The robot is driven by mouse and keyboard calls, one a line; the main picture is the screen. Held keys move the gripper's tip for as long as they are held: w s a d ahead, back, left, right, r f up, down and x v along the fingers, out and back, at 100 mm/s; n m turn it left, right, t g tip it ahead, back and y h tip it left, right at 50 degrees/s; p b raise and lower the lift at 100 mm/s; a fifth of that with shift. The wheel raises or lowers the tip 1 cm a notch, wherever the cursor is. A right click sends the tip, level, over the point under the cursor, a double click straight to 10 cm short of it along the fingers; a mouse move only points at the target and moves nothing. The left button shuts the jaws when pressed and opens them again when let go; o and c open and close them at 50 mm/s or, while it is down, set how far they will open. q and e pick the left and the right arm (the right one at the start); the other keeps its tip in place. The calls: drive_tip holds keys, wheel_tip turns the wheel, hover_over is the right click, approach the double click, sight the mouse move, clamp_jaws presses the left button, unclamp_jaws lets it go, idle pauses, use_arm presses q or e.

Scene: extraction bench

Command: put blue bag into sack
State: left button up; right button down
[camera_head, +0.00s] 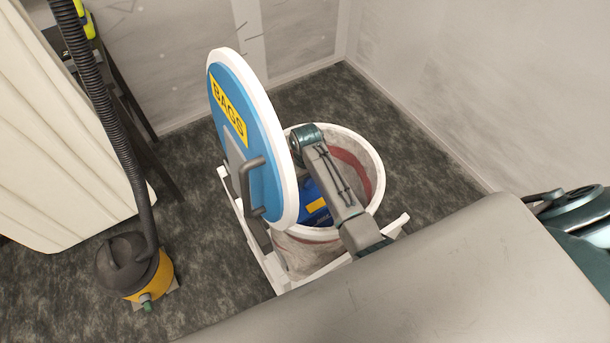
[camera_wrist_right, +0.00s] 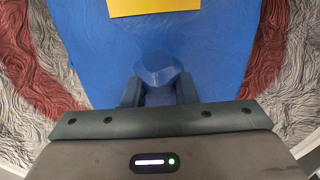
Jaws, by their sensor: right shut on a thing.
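The sack (camera_head: 372,153) is a whitish round container with a white rim and a red band inside, standing in a white frame. The blue bag (camera_head: 314,206), with a yellow label, is inside the sack's mouth, partly hidden by the lid and my right arm. My right gripper (camera_wrist_right: 160,92) is shut on the narrow top of the blue bag, which fills the middle of the right wrist view (camera_wrist_right: 215,45). Sack wall shows on both sides of the bag there. In the head view my right arm reaches over the rim; its fingertips are hidden. My left gripper is not in view.
A round blue lid (camera_head: 261,117) with a white edge, a yellow BAGS label and a grey handle stands raised at the sack's left. A yellow and black vacuum (camera_head: 141,270) with a hose stands at the left, near a cream curtain (camera_head: 60,150). Walls rise behind.

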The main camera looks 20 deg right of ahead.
drive_tip(key=shift+w+f, duration=0.1)
drive_tip(key=c, duration=1.6)
unclamp_jaws()
drive_tip(key=shift+s, duration=0.25)
drive_tip(key=o, duration=0.4)
drive_tip(key=shift+s+r, duration=0.2)
drive_tip(key=shift+o, duration=0.2)
drive_tip(key=shift+s+r, duration=0.1)
drive_tip(key=shift+s, duration=0.05)
drive_tip(key=shift+w, duration=0.25)
drive_tip(key=shift+r, duration=0.15)
wheel_tip(320, 180, up, 8)
drive_tip(key=b, duration=0.3)
drive_tip(key=shift+w+r, duration=0.1)
drive_tip(key=shift+r, duration=0.05)
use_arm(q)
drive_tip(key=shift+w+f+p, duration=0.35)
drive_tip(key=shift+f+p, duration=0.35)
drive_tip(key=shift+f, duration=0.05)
use_arm(e)
wheel_tip(320, 180, up, 3)
drive_tip(key=shift+r, duration=0.2)
drive_tip(key=shift+f, duration=0.1)
